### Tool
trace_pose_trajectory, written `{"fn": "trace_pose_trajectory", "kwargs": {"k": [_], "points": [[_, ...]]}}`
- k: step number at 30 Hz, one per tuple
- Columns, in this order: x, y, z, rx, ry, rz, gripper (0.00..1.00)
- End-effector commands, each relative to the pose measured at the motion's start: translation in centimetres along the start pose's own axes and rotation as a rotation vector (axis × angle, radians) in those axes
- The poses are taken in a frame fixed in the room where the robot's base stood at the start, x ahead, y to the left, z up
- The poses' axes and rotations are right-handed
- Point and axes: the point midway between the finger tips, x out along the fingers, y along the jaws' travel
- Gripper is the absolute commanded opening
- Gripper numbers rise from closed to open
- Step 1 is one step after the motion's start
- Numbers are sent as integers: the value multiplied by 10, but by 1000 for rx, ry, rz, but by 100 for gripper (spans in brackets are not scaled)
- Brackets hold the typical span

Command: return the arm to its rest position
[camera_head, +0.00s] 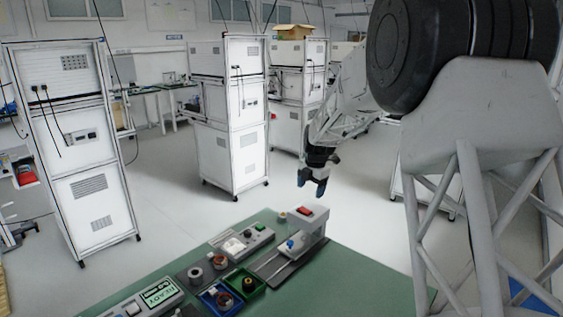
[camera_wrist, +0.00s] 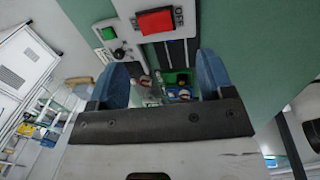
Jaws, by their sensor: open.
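My gripper (camera_head: 313,186) hangs in the air above the far right part of the green table (camera_head: 345,262), clear of the things on it. Its two blue fingers are spread apart in the wrist view (camera_wrist: 165,85), and nothing is held between them. Below it stands a grey and white device with a red switch (camera_head: 305,211). In the wrist view the red switch (camera_wrist: 156,20) lies beyond the fingertips, next to an "OFF" label.
A blue bin (camera_head: 218,298) and a green bin (camera_head: 247,284) hold small parts. A box with a green button (camera_head: 248,240) and a "READY" display unit (camera_head: 158,292) sit on the table. White cabinets (camera_head: 232,150) stand on the floor behind. The table's right side is bare.

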Motion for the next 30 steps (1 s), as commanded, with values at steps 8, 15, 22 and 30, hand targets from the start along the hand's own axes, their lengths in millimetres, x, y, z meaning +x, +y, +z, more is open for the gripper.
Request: {"fn": "trace_pose_trajectory", "kwargs": {"k": [8,15,22,30], "points": [[-40,-34,-31,217,-17,7,74],[-78,-79,-71,485,-34,17,74],[-107,-124,-110,743,-48,31,74],[-133,-179,-157,1046,-62,54,74]]}}
